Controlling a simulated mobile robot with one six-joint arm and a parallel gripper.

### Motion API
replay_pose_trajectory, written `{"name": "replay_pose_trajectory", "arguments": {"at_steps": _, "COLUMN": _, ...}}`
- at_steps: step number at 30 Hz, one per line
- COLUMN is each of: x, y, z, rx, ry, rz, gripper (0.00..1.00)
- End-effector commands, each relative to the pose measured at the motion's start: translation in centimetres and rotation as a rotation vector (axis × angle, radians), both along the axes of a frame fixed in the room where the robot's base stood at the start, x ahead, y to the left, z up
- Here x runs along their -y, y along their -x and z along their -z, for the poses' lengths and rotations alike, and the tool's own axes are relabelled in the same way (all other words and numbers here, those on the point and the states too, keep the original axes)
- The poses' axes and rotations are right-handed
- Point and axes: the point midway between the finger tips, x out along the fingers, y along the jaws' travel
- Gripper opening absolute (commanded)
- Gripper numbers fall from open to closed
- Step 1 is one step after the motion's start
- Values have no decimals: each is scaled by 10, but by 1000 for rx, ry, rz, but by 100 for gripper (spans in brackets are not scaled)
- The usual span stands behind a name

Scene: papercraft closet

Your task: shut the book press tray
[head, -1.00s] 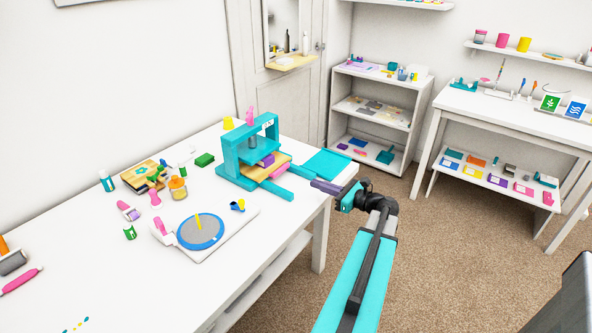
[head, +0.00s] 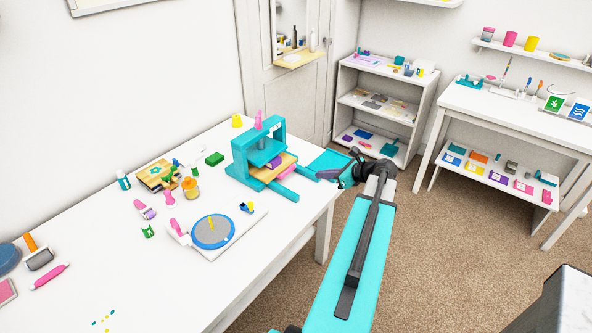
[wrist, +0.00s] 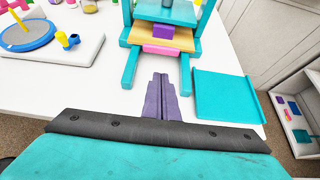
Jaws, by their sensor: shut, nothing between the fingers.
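The teal book press (head: 243,160) stands near the table's right end, with two rails reaching out from its front. A tan tray board with a pink front piece (head: 288,176) sits between the rails and sticks out partway from the frame. In the wrist view the tan board (wrist: 180,38) carries a purple block (wrist: 161,32), and the pink front (wrist: 163,50) faces me. My gripper (wrist: 160,76), with purple fingers, is shut and empty. In that view its tips point at the pink front between the rails, apparently short of it. It also shows in the head view (head: 322,174).
A flat teal panel (wrist: 226,96) lies right of the rails, close to my fingers. A white board with a blue disc (head: 212,232) is on the table to the left. Small bottles and tools stand farther left. Shelves stand at the back.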

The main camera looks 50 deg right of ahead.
Motion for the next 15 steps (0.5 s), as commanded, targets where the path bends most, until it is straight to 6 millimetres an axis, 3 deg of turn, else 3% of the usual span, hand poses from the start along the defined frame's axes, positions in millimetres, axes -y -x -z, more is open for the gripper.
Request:
{"name": "replay_pose_trajectory", "arguments": {"at_steps": 8, "x": 0, "y": -2, "z": 1, "rx": 1, "ry": 0, "rz": -1, "gripper": 0}}
{"name": "replay_pose_trajectory", "arguments": {"at_steps": 15, "x": 0, "y": -17, "z": 9, "rx": 2, "ry": 0, "rz": -2, "gripper": 0}}
